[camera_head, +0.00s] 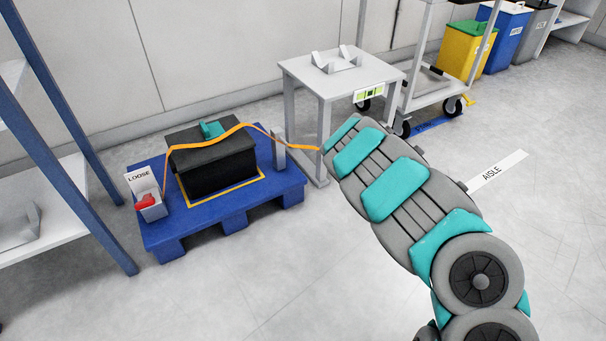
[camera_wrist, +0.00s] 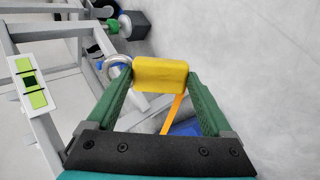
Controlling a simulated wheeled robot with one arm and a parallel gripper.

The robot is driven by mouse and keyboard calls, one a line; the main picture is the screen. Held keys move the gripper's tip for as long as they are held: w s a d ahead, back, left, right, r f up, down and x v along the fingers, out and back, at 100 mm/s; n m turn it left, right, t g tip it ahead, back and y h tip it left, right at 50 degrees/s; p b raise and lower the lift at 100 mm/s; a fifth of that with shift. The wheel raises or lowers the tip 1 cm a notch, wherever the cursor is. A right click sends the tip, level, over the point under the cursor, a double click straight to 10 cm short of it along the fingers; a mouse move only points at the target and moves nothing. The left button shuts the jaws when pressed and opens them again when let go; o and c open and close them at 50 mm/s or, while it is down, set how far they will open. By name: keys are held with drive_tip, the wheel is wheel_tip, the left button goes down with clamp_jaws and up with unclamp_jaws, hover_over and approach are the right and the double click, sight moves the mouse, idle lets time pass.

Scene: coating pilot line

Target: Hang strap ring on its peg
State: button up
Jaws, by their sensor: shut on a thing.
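In the wrist view my gripper (camera_wrist: 160,78) is shut on a yellow block (camera_wrist: 160,70), which spans its two green fingers. An orange strap (camera_wrist: 174,112) hangs below the block. In the head view the strap (camera_head: 225,132) runs over a black box (camera_head: 215,170) and on to the right, behind my arm; my fingers and the ring are hidden there. A grey upright post (camera_head: 279,152) stands at the pallet's right side. I cannot tell which part is the peg.
The box stands on a blue pallet (camera_head: 165,235) with a LOOSE bin (camera_head: 152,211) holding something red. A grey table (camera_head: 300,68) carrying a white bracket stands behind; its green-black label (camera_wrist: 30,85) shows in the wrist view. A cart (camera_head: 440,88) stands right; the aisle floor is clear.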

drive_tip(key=a+f+n+t+y+b, duration=0.35)
drive_tip(key=a+n+y, duration=0.3)
drive_tip(key=a, duration=0.45)
drive_tip(key=a+f+n+t+y+b, duration=0.25)
drive_tip(key=a+n+t+y, duration=0.2)
drive_tip(key=a+y, duration=0.4)
drive_tip(key=shift+w+a+f+g+h+b, duration=0.15)
drive_tip(key=shift+w+a+h, duration=0.2)
drive_tip(key=shift+w+a, duration=0.95)
drive_tip(key=shift+w+a+f+g+h+b, duration=0.1)
drive_tip(key=shift+w+a+f+g+h, duration=0.15)
drive_tip(key=shift+w+a, duration=1.1)
drive_tip(key=shift+w+a+f+g+h+b, duration=0.1)
drive_tip(key=shift+w+a+h, duration=0.3)
drive_tip(key=shift+w+a, duration=0.9)
drive_tip(key=shift+w+d, duration=0.25)
drive_tip(key=shift+w, duration=0.1)
drive_tip(key=o, duration=1.3)
drive_tip(key=shift+s, duration=0.1)
